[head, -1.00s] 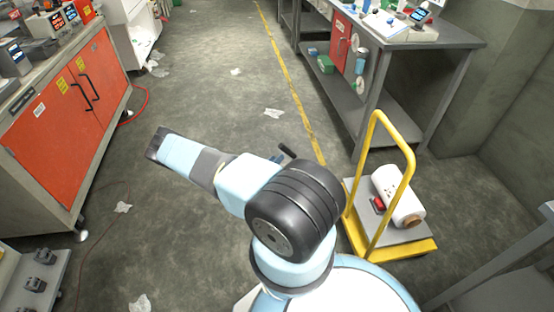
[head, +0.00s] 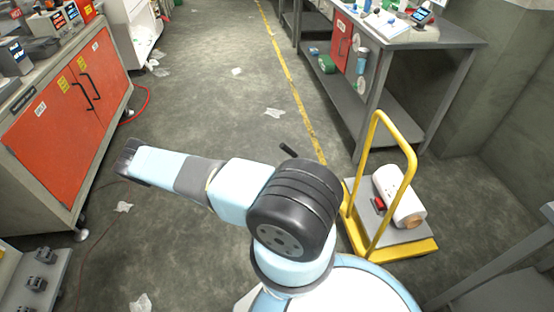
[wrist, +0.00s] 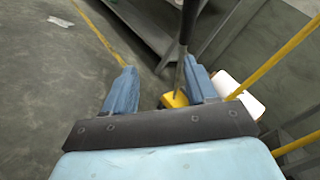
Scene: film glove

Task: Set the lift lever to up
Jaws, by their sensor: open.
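A black rod with a yellow foot, which looks like the lift lever (wrist: 185,35), stands upright and slightly tilted in the wrist view. A short black grip, probably its top, sticks out behind my arm in the head view (head: 287,150); the rest is hidden there. My gripper (wrist: 160,82) is open, with its two blue fingers apart and empty. In the wrist view the rod passes between the fingers, close beside the right one; I cannot tell whether it touches or lies beyond. In the head view I cannot make out the gripper's fingers.
A yellow trolley (head: 409,252) with a tall hoop handle carries a white roll (head: 397,195) at the right. A grey workbench (head: 455,40) stands behind it. An orange-doored cabinet (head: 50,135) is at the left. Floor between is mostly clear, with paper scraps (head: 274,113).

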